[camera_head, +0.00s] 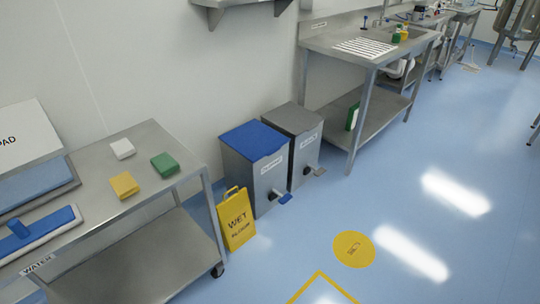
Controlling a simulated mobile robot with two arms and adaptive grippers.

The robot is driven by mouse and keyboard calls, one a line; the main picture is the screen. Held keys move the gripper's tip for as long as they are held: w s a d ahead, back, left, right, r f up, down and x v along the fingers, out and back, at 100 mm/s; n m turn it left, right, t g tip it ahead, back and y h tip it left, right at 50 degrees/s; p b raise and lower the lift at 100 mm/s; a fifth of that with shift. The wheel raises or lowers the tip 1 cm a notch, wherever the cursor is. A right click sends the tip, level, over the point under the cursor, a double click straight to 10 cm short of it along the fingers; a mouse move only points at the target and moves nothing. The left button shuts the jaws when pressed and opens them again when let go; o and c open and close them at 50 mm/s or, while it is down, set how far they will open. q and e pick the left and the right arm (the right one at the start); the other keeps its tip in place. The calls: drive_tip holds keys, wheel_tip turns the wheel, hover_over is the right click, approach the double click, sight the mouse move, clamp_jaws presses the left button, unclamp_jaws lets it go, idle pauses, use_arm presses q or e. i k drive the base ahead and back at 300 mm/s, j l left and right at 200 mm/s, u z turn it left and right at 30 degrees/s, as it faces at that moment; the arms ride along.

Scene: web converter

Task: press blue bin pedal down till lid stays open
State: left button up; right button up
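The blue bin (247,168) stands against the wall in the middle of the head view, a grey steel body with a blue lid (254,140). Its lid looks shut and lies flat. Its blue pedal (285,198) sticks out low at the front, above the floor. A grey-lidded bin (303,146) stands right beside it, with its own grey-brown pedal (319,171). Neither of my grippers shows in this view, and nothing touches the blue pedal.
A yellow wet-floor sign (236,219) stands just left of the blue bin. A steel cart (145,148) with sponges is at the left. A steel table (345,37) stands beyond the bins. The blue floor (320,215) before the pedals is clear, with a yellow disc (353,249).

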sight(285, 199)
drive_tip(key=i+l+u, duration=0.1)
drive_tip(key=i+l, duration=0.25)
drive_tip(key=i, duration=0.3)
drive_tip(key=i+l+u, duration=0.1)
drive_tip(key=i+l, duration=0.3)
drive_tip(key=i, duration=0.2)
drive_tip(key=i+l, duration=0.45)
drive_tip(key=i, duration=0.15)
drive_tip(key=j+u, duration=0.05)
